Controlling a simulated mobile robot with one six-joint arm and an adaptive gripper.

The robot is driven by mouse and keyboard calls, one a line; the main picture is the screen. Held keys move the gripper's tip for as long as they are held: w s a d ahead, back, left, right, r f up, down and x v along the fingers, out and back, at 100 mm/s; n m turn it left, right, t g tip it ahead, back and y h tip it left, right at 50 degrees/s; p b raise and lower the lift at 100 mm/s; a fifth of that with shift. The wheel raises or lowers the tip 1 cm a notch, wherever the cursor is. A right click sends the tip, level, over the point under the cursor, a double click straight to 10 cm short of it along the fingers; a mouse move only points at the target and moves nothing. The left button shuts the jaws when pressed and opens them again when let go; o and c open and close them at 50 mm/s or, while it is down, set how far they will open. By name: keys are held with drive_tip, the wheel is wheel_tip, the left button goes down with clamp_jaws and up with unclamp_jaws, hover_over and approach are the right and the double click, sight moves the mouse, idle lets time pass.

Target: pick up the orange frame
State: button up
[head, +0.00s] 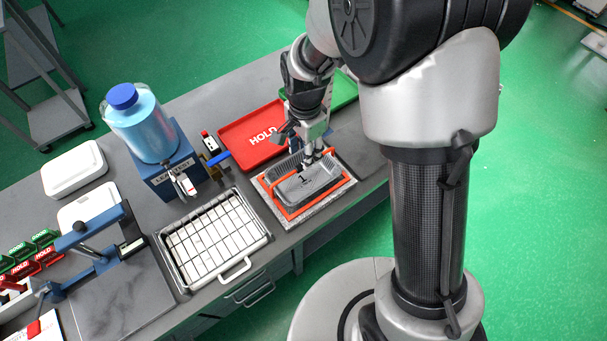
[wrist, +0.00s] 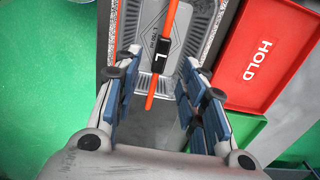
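The orange frame (head: 289,213) sits around the foil tray (head: 318,187) on a speckled grey slab at the bench's front edge. My gripper (head: 311,164) points down over the tray. In the wrist view my gripper (wrist: 160,78) is open, with one blue-padded finger on each side of the bar. Both fingers look apart from the grip. How far the fingertips are above the bar is hard to tell.
A red HOLD tray (head: 250,138) lies behind the frame, with a green tray (head: 346,92) beside it. A wire rack in a pan (head: 213,238) stands close to the left. The blue leak-test unit (head: 168,175) with its tank is further left.

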drive_tip(key=f+b, duration=0.1)
drive_tip(key=f, duration=0.5)
drive_tip(key=shift+a+f+b, duration=0.2)
drive_tip(key=shift+f+b, duration=0.1)
drive_tip(key=shift+b, duration=0.1)
drive_tip(key=shift+s, duration=0.1)
drive_tip(key=shift+r, duration=0.1)
drive_tip(key=shift+c, duration=0.5)
clamp_jaws()
